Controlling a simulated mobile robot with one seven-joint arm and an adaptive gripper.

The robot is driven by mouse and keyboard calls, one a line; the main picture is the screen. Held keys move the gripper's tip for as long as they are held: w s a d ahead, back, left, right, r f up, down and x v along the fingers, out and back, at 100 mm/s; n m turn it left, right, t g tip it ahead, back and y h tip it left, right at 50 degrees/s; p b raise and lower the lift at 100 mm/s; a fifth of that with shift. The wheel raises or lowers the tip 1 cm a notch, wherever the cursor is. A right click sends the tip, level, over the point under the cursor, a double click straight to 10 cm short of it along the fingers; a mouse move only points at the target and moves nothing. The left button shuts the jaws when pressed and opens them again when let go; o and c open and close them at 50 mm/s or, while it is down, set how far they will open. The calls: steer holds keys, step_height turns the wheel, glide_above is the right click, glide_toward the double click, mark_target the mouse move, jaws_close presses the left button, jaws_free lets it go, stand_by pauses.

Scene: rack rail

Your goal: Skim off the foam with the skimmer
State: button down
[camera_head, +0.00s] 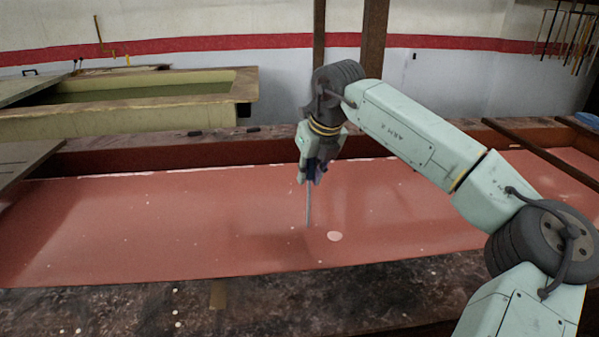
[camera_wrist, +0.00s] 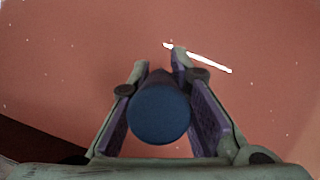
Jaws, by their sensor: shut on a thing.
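My gripper (camera_head: 312,178) is over the middle of a long vat of red liquid (camera_head: 180,225). It is shut on the skimmer, whose thin grey shaft (camera_head: 308,208) points down to the liquid. The wrist view shows the round dark blue end of its handle (camera_wrist: 159,113) between the two purple-padded fingers. The skimmer's lower end is hidden or under the surface. A small pale pink foam patch (camera_head: 334,236) floats just right of the shaft. Tiny pale specks are scattered over the liquid. The wrist view also has a thin bright white strip (camera_wrist: 210,62); I cannot tell what it is.
The vat's dark near rim (camera_head: 120,310) runs along the front. A wooden board (camera_head: 548,155) crosses the vat at right, and another board (camera_head: 25,165) lies at left. Two posts (camera_head: 373,40) rise behind my arm. A second, yellowish vat (camera_head: 120,120) stands at the back left.

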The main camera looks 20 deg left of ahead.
steer(key=w+d, duration=0.1)
steer(key=d, duration=0.7)
steer(key=shift+w+d, duration=0.2)
steer(key=shift+w, duration=0.15)
steer(key=shift+r, duration=0.1)
step_height(320, 180, up, 14)
steer(key=p, duration=0.5)
stand_by(0.6)
stand_by(3.7)
